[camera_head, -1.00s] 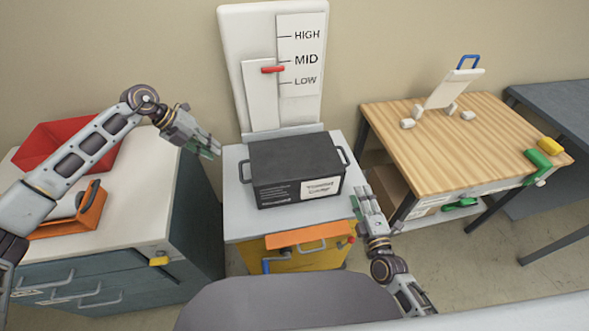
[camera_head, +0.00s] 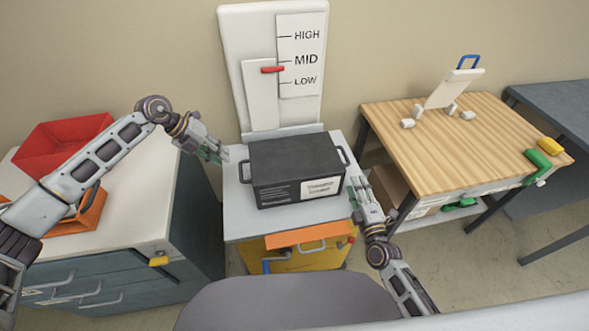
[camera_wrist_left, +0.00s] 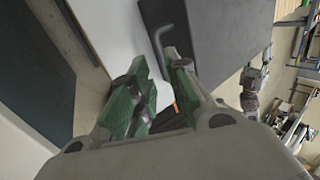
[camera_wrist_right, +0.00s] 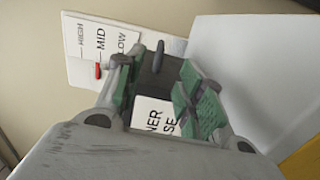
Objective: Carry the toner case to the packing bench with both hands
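The dark grey toner case (camera_head: 290,160) with a white label stands upright on the pale lift platform (camera_head: 240,224), a handle at each end. My left gripper (camera_head: 220,153) is open just left of the case, apart from its left handle (camera_head: 244,171). In the left wrist view that handle (camera_wrist_left: 168,45) lies ahead of the open fingers (camera_wrist_left: 158,62). My right gripper (camera_head: 358,184) is open beside the case's right end, near the right handle (camera_head: 343,155). In the right wrist view that handle (camera_wrist_right: 158,55) shows between the open fingers (camera_wrist_right: 155,72); contact cannot be told.
A wooden-topped bench (camera_head: 450,130) stands right, with a white stand (camera_head: 453,90) and green and yellow corner pieces. Its middle is largely clear. A cabinet (camera_head: 150,200) with red and orange trays stands left. A level board (camera_head: 265,65) with a red pointer rises behind.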

